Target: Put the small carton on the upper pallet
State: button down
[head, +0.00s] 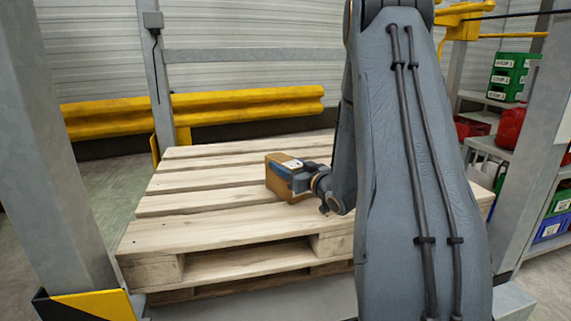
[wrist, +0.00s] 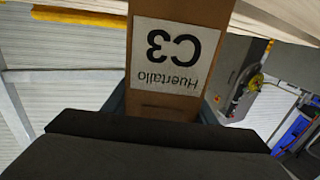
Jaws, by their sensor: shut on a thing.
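The small carton (head: 277,174) is brown cardboard and is at the upper pallet's middle in the head view. In the wrist view the carton (wrist: 178,15) fills the top centre, with a white label reading "Huertallo C3" upside down. My gripper (head: 296,176) is shut on the carton, from its right side in the head view. In the wrist view the jaws (wrist: 165,108) lie along both sides of it. The upper pallet (head: 215,233) is pale wood slats. I cannot tell whether the carton's underside touches the slats or hangs just above them.
Grey posts (head: 65,140) stand left and right of the pallet. A yellow guard rail (head: 245,104) runs behind it. Shelves with green bins (head: 508,77) and a red container (head: 510,126) stand at the right. The pallet's left and front slats are bare.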

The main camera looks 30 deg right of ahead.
jog(key=c, duration=0.8)
grip_release()
jog(key=shift+f, duration=0.1)
jog(key=shift+o, duration=0.2)
jog(key=shift+s, duration=0.3)
jog(key=s+d+p, duration=0.1)
jog(key=s+p, duration=0.4)
jog(key=s, duration=0.6)
jog(key=shift+s+d, duration=0.15)
jog(key=shift+s, duration=0.05)
